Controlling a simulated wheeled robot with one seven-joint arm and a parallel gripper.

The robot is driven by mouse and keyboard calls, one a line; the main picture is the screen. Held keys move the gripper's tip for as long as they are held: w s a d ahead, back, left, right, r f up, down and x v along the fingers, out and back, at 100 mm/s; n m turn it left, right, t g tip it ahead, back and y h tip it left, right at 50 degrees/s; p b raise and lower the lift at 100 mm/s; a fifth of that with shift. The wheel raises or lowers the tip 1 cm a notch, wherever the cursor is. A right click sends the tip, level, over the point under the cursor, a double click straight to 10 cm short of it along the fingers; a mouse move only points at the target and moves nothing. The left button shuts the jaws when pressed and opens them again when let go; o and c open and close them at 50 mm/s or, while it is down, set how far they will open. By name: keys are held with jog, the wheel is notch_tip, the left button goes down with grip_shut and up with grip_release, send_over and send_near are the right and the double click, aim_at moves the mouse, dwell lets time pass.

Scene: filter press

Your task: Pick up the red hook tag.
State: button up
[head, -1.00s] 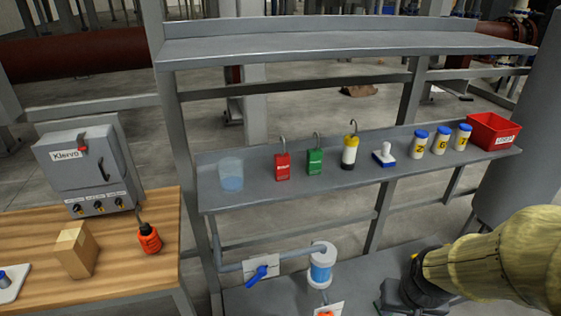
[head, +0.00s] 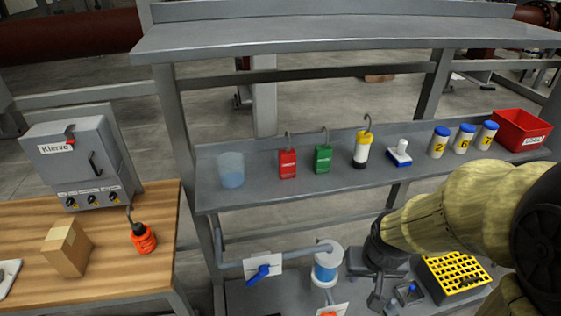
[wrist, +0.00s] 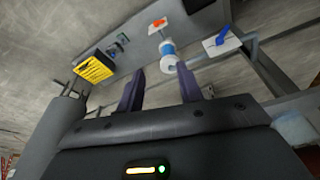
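The red hook tag (head: 288,165) stands on the middle shelf in the head view, with a grey hook rising from its top. It is between a clear beaker on its left and a green hook tag (head: 322,159) on its right, apart from both. My gripper shows in the wrist view (wrist: 161,88) with its two dark fingers spread and nothing between them. In the head view it is down and to the right of the red tag, below the shelf's front edge, and its fingers are hard to make out. I cannot see the red tag in the wrist view.
The middle shelf (head: 260,192) also holds the beaker (head: 231,171), a white-yellow hook tag (head: 361,150), several blue-capped jars and a red bin (head: 521,131). The upper shelf (head: 340,40) overhangs it. Below are piping with a blue valve handle (head: 262,272) and a yellow rack (head: 455,275).

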jog(key=shift+o, duration=0.8)
jog(key=o, duration=0.4)
jog(key=shift+o, duration=1.2)
jog(key=w+a+f+n+t+p, duration=0.1)
jog(key=w+a+t, duration=0.1)
jog(key=w, duration=0.5)
jog(key=w+a+f+t+y, duration=0.1)
jog(key=w+a+t, duration=0.1)
jog(key=w+t, duration=0.2)
jog(key=w, duration=0.3)
jog(key=shift+w+a+f+n+p, duration=0.15)
jog(key=shift+a+f+n+p, duration=0.1)
jog(key=shift+a+n+p, duration=0.15)
jog(key=w+a+n+t+y+p, duration=0.1)
jog(key=w+a+t+y+p, duration=0.1)
jog(key=w+a+t+y, duration=0.2)
jog(key=w+a+r+t, duration=0.1)
jog(key=w+a+t, duration=0.1)
jog(key=a+t, duration=0.2)
jog(key=shift+a+n+t, duration=0.3)
